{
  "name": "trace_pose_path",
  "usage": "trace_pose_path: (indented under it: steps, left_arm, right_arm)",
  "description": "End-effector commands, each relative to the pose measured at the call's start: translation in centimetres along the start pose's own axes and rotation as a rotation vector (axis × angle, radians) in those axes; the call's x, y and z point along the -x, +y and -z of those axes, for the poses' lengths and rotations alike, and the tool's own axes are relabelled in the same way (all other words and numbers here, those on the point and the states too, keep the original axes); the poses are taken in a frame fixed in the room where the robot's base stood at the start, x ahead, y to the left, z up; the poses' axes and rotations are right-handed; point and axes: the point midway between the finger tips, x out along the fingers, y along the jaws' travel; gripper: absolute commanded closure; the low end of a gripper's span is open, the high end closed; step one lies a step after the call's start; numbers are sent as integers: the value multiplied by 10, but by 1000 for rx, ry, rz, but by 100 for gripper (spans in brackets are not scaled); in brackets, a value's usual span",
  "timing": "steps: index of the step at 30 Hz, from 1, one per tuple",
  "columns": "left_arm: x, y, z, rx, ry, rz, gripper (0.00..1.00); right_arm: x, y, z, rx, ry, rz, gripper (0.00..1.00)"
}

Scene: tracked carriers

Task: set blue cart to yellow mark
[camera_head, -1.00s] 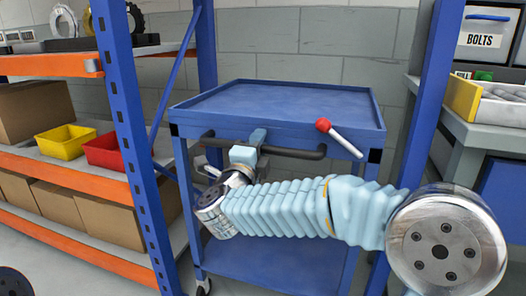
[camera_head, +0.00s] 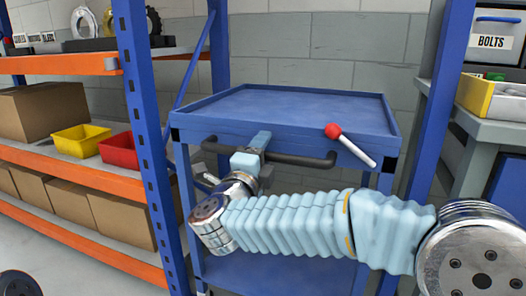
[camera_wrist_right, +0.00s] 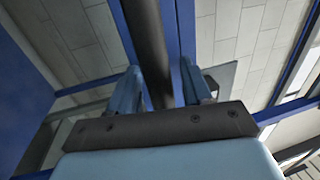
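The blue cart (camera_head: 285,103) stands upright ahead, with a flat, empty top tray and a lower shelf (camera_head: 285,272). A dark handle bar (camera_head: 305,160) runs along its near side. My right gripper (camera_head: 248,158) is at the left part of this handle. In the right wrist view the dark bar (camera_wrist_right: 149,45) passes between the two fingers of my right gripper (camera_wrist_right: 163,88), which close around it. A white lever with a red knob (camera_head: 333,131) sits at the cart's front right. No yellow mark shows. My left gripper is out of view.
An orange and blue rack (camera_head: 148,140) stands close on the cart's left, holding boxes, a yellow bin (camera_head: 80,140) and a red bin (camera_head: 120,151). A blue post (camera_head: 437,100) and a grey bench (camera_head: 490,128) stand at right. A block wall (camera_head: 310,50) is behind.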

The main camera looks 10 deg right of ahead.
Motion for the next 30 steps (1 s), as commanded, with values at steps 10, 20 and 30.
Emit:
trace_pose_path:
  steps: [10, 20, 30]
  left_arm:
    - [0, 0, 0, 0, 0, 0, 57]
    - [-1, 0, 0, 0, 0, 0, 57]
    - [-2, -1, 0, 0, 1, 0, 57]
  right_arm:
    - [8, -1, 0, -1, -1, 1, 52]
    - [81, 0, -1, 0, -5, 2, 52]
    - [135, 0, 0, -1, -2, 1, 52]
